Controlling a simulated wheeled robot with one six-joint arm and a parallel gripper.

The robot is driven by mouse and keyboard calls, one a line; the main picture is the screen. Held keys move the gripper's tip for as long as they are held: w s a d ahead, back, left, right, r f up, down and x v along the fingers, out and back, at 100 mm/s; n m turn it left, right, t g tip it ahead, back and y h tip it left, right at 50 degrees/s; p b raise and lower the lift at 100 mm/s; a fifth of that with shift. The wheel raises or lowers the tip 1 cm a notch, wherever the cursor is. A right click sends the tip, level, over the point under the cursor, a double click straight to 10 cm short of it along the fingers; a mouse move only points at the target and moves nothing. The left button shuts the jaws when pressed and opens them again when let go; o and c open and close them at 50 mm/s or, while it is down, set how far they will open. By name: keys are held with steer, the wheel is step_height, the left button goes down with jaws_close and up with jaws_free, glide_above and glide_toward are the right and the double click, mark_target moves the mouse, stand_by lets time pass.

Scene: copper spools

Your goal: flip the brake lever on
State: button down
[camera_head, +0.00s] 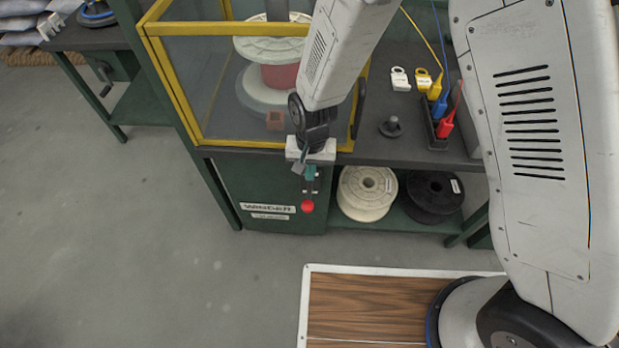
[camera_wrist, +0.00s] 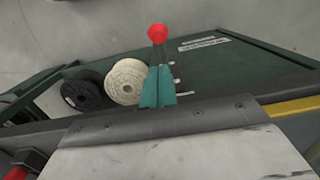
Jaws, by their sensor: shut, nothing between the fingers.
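The brake lever shows as a red ball knob (camera_head: 308,206) in front of the green winder cabinet (camera_head: 231,190), just below the worktop's front edge. In the wrist view the red knob (camera_wrist: 157,33) stands just beyond my fingertips. My gripper (camera_head: 311,182) points down at the lever, its teal fingers shut together and empty. In the wrist view the shut fingers (camera_wrist: 158,72) line up with the knob and hide most of the lever's stem. I cannot tell whether they touch the lever.
A yellow-framed clear guard (camera_head: 180,29) encloses a spool on the worktop (camera_head: 425,150). A white spool (camera_head: 366,195) and a black spool (camera_head: 434,195) sit on the shelf below. Colored clips (camera_head: 446,124) stand at the right. The floor (camera_head: 130,240) at left is clear.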

mark_target(309, 200)
steer(key=f, duration=0.8)
steer(key=shift+s+a+f, duration=0.1)
steer(key=shift+s+f, duration=0.2)
steer(key=shift+f, duration=0.05)
steer(key=shift+s+f, duration=0.1)
steer(key=shift+s, duration=0.05)
